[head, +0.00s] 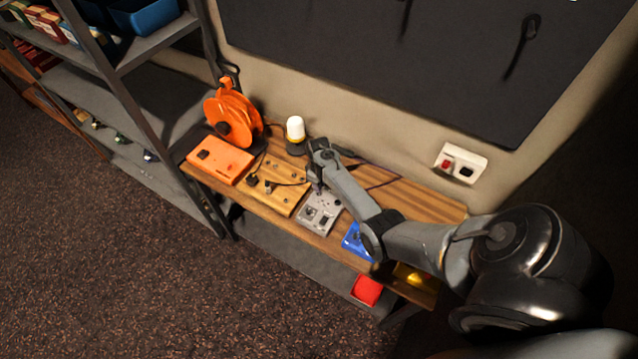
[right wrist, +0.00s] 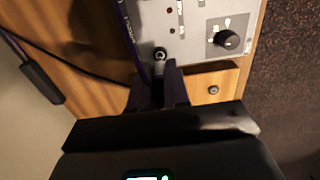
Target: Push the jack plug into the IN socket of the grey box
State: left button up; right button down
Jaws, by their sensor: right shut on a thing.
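The grey box (head: 320,212) lies on the wooden desk, and its panel with a black knob and small sockets fills the top of the right wrist view (right wrist: 196,28). My right gripper (head: 319,187) is over the box's back edge in the head view. In the right wrist view its fingertips (right wrist: 160,75) are shut on the jack plug, which is mostly hidden between them. A round metal-ringed socket (right wrist: 160,54) sits just beyond the tips. I cannot read its label or tell whether the plug touches it. My left gripper is not in view.
An orange box (head: 220,160), an orange cable reel (head: 232,117) and a white-topped lamp (head: 295,129) stand left of the grey box. A dark cable (right wrist: 75,63) crosses the desk beside the gripper.

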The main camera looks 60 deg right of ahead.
jog(key=shift+f, duration=0.15)
jog(key=shift+f+b, duration=0.55)
jog(key=shift+f, duration=0.2)
jog(key=shift+f, duration=0.65)
dwell(2.9)
jog(key=c, duration=1)
grip_release()
jog(key=shift+r, duration=0.1)
notch_tip(320, 180, up, 11)
jog(key=shift+f+p, duration=0.15)
jog(key=shift+p, duration=0.3)
jog(key=shift+s, duration=0.1)
